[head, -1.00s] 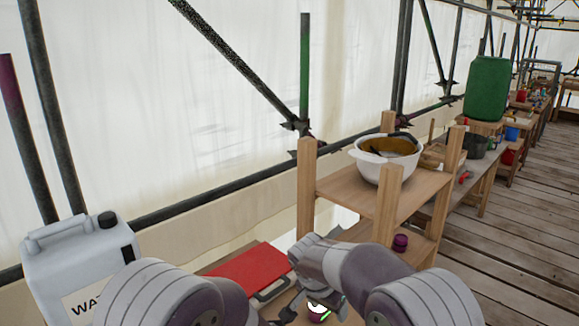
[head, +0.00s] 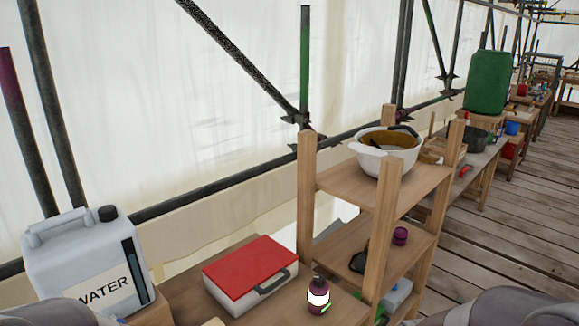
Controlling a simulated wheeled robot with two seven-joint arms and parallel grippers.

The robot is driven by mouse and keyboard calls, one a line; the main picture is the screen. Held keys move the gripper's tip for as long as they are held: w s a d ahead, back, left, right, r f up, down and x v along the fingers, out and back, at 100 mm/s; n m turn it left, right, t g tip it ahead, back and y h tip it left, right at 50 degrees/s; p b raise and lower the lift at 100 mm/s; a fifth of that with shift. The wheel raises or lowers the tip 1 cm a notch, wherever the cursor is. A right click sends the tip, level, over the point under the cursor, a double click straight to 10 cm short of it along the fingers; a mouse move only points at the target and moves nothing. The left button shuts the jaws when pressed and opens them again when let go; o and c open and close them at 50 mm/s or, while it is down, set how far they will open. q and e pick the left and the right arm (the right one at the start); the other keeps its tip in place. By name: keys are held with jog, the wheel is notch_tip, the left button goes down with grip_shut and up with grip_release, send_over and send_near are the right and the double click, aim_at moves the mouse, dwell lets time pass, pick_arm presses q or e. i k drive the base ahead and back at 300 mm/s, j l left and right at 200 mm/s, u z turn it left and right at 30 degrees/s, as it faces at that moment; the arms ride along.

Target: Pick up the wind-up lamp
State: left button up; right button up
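A small dark purple object with a white band and a green part (head: 318,297) stands upright on the wooden bench at bottom centre. It looks like the wind-up lamp, though it is too small to be certain. Nothing touches it, and it stands just right of the red-lidded case. Both my grippers are out of view. Only parts of my arms show at the bottom left and bottom right corners, so whether the grippers are open or shut is hidden.
A white case with a red lid (head: 250,268) lies left of the lamp. A water canister (head: 85,262) stands further left. A wooden shelf (head: 335,181) rises close on the right, with a white pot (head: 388,160) on top and a purple item (head: 400,235) below.

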aim_at(317, 305)
jog(key=i+l+z, duration=0.15)
jog(key=i+l, duration=1.05)
jog(key=i, duration=0.05)
